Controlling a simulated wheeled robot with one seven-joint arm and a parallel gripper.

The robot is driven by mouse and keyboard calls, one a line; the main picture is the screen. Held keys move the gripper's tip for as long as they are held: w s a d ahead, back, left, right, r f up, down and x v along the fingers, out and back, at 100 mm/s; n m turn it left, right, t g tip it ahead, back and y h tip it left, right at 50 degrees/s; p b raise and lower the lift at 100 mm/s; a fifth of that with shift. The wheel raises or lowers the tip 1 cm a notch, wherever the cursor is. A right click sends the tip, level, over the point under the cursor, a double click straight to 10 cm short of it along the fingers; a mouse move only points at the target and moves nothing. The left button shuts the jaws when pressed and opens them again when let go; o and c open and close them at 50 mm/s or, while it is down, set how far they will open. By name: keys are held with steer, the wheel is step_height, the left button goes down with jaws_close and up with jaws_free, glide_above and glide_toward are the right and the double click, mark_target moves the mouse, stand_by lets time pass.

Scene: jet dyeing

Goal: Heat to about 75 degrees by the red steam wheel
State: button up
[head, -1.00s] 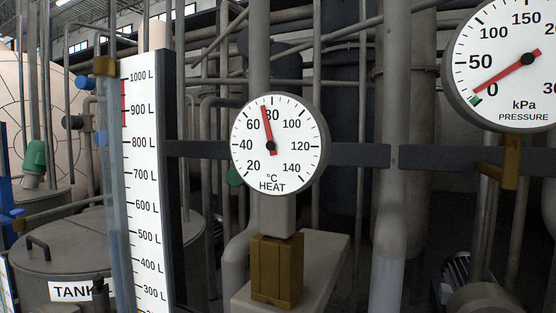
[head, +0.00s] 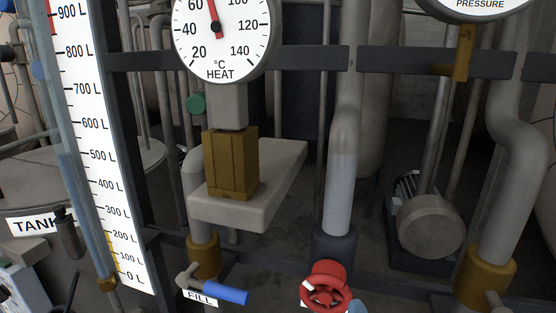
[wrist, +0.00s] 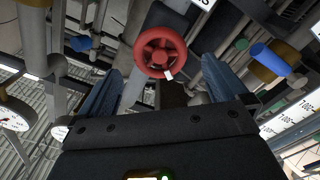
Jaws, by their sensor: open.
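The red steam wheel (head: 326,289) shows at the bottom edge of the head view, partly cut off. In the wrist view the red wheel (wrist: 160,52) lies ahead, between the lines of my two blue fingers, with a small white mark on its rim. My gripper (wrist: 165,85) is open and empty; I see no contact with the wheel. The HEAT dial (head: 221,38) stands at the top of the head view. Its red needle points up and slightly left, right of the 60; its tip and the top of the scale are cut off.
A blue FILL lever (head: 226,294) sits left of the wheel. A tall litre scale (head: 95,150) stands at the left, and the PRESSURE dial (head: 478,8) is mostly cut off above. A grey pipe (head: 341,190) rises behind the wheel.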

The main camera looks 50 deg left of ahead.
mark_target(327, 282)
steer(key=shift+w+a+f+b, duration=0.15)
steer(key=shift+w+a+b, duration=0.15)
steer(key=shift+w, duration=0.1)
steer(key=p+x, duration=0.1)
steer(key=x, duration=0.6)
steer(key=shift+w+a, duration=0.1)
steer(key=shift+w, duration=0.1)
steer(key=c, duration=0.9)
steer(key=shift+c, duration=0.2)
